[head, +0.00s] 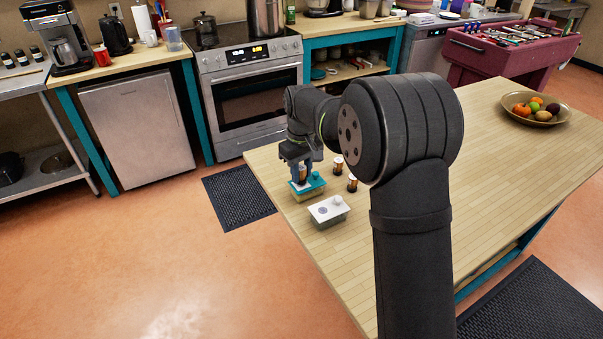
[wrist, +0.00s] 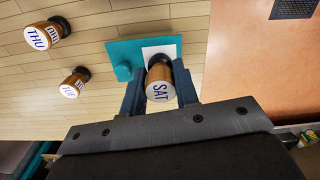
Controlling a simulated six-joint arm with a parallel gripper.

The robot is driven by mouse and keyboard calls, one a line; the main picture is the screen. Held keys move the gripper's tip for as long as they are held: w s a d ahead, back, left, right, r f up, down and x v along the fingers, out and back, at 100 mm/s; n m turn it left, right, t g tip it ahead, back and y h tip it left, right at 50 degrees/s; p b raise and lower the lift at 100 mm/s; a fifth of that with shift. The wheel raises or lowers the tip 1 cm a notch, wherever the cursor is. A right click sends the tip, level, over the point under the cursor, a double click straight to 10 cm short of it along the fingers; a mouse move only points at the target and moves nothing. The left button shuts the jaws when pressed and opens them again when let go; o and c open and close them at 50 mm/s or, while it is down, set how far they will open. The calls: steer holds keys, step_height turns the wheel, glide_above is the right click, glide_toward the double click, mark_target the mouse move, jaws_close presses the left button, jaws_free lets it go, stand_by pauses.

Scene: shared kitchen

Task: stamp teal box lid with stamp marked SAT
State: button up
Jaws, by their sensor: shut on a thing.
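My gripper (head: 301,168) is shut on the stamp marked SAT (wrist: 159,88), a wooden handle with a white top and dark base. The fingers (wrist: 157,76) are on either side of it. In the head view the stamp (head: 302,174) is upright at the teal box lid (head: 315,184). In the wrist view the lid (wrist: 118,48) shows a teal knob (wrist: 123,71) and a white patch (wrist: 162,46).
Stamps marked THU (wrist: 38,37) and TUE (wrist: 70,88) stand on the wooden table left of my gripper in the wrist view. A box with a pale lid (head: 326,208), bearing a round mark, sits in front of the teal one. A fruit bowl (head: 535,115) is at the far right.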

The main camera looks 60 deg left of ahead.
steer(key=shift+r, duration=3.05)
